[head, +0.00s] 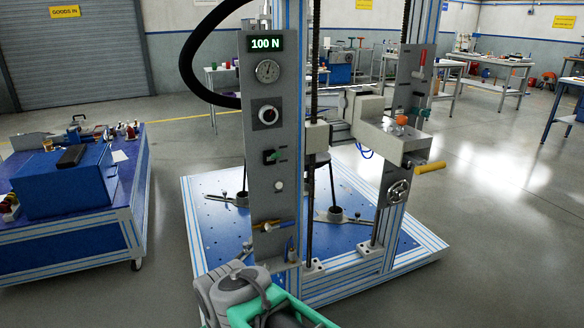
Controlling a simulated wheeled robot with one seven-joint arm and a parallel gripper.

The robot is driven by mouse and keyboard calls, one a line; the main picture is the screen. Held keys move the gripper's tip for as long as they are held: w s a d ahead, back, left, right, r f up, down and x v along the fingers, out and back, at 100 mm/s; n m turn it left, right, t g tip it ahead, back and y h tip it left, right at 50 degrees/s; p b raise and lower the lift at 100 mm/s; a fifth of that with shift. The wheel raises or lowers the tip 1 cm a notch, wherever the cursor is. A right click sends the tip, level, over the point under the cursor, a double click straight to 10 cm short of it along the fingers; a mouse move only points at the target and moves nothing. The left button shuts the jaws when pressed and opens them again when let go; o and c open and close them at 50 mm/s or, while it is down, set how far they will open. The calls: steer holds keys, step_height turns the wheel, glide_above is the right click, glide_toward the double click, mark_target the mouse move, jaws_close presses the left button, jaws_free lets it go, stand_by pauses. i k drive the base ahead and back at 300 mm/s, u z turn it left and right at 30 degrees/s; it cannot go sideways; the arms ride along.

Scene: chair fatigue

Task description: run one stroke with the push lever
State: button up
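The test rig's left grey panel (265,180) carries a display (265,43) reading 100 N. A small lever with a yellow-brown handle (270,225) sits low on this panel. The right grey panel (411,75) has a red-handled lever (422,60) near its top. A yellow handle (430,167) sticks out to the right below the grey box. I cannot tell which of these is the push lever. My grey and green arm parts show at the bottom middle, in front of the rig. My gripper's fingers are not in view.
The left panel also has a round gauge (267,71), a dial knob (268,115) and a green switch (271,156). A handwheel (398,191) is on the right panel. A blue cart (75,235) stands left. The floor at right (510,230) is clear.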

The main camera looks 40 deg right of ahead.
mark_target(275, 156)
steer(key=z, duration=0.45)
steer(key=i, duration=0.35)
steer(key=z, duration=0.6)
steer(key=k, duration=1.35)
steer(key=u, duration=0.3)
steer(key=i, duration=0.4)
steer(key=u, duration=0.85)
steer(key=i, duration=1.3)
steer(key=z, duration=0.7)
